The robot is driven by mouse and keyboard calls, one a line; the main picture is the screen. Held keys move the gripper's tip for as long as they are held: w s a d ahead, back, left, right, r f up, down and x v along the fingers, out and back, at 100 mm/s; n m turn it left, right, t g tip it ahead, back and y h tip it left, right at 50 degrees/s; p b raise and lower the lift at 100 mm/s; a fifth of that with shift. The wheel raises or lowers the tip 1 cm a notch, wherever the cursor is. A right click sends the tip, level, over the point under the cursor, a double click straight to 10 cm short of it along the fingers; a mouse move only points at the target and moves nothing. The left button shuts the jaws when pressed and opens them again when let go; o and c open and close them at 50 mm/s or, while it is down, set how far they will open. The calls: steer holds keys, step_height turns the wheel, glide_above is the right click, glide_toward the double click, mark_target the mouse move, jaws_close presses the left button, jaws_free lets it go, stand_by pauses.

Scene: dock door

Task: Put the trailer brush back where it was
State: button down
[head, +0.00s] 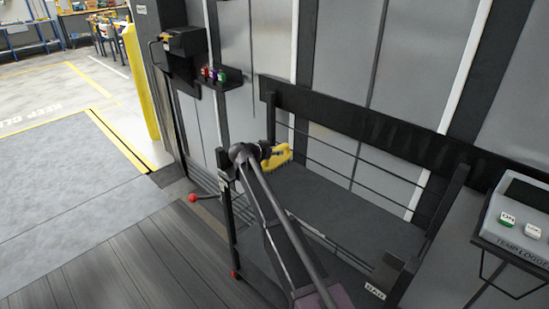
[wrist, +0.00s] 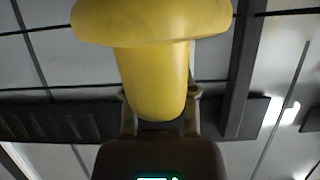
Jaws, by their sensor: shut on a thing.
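The trailer brush (head: 279,156) is yellow, with short bristles along its lower edge in the head view. My gripper (head: 265,152) is shut on it and holds it up in front of the ribbed grey wall. In the wrist view the brush's yellow handle (wrist: 152,75) runs between the two fingers of my gripper (wrist: 160,105), with a wider yellow part across the top. The brush appears clear of the wall and of the rack. I cannot tell which spot it came from.
A black rack (head: 370,130) with thin rails stands behind my arm. A small shelf (head: 222,82) with coloured items and a black box (head: 186,42) are on the wall. A control panel (head: 515,215) is at right. A yellow post (head: 140,80) stands left; floor beyond is open.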

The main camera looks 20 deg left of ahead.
mark_target(278, 157)
steer(key=shift+w, duration=0.45)
steer(key=shift+w+f+b, duration=0.15)
steer(key=shift+f+b, duration=0.2)
step_height(278, 157, down, 3)
steer(key=b, duration=0.3)
steer(key=shift+f, duration=0.1)
steer(key=shift+c, duration=2)
jaws_free()
